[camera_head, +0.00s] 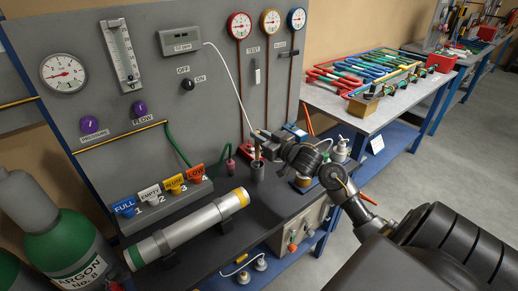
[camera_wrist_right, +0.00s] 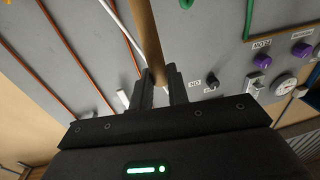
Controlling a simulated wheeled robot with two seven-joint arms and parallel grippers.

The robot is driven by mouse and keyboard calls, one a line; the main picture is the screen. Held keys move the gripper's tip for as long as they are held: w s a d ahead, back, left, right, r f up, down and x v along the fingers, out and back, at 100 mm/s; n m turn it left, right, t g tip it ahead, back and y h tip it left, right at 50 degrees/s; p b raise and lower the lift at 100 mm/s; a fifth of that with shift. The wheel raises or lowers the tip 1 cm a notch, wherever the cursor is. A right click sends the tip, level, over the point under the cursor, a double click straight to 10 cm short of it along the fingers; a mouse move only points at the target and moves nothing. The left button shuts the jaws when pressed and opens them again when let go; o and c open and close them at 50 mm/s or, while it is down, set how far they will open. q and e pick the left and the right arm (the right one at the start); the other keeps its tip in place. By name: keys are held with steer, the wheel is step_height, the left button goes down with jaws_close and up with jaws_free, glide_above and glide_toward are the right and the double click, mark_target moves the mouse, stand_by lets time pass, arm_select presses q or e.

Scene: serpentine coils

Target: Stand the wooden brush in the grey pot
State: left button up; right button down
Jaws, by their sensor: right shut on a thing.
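My right gripper (camera_head: 262,136) reaches in from the right over the dark bench, and its jaws are shut on the wooden brush (camera_head: 257,152). In the right wrist view the brush's round wooden handle (camera_wrist_right: 147,38) stands between the two black fingers (camera_wrist_right: 160,88) and runs up out of the picture. The small grey pot (camera_head: 257,173) is on the bench directly below the gripper. The brush's lower part is at the pot's mouth; I cannot tell how deep it reaches inside. My left gripper is not in view.
A grey panel with gauges (camera_head: 239,26) rises behind the bench. A silver cylinder (camera_head: 190,231) lies in front left. White-capped bottles (camera_head: 340,150) stand to the right, near my arm.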

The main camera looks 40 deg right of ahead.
step_height(320, 180, down, 4)
steer(key=shift+a+f, duration=0.1)
steer(key=shift+f, duration=0.05)
steer(key=c, duration=1.4)
jaws_free()
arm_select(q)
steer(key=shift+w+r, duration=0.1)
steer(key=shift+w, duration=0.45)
arm_select(e)
steer(key=shift+o, duration=0.2)
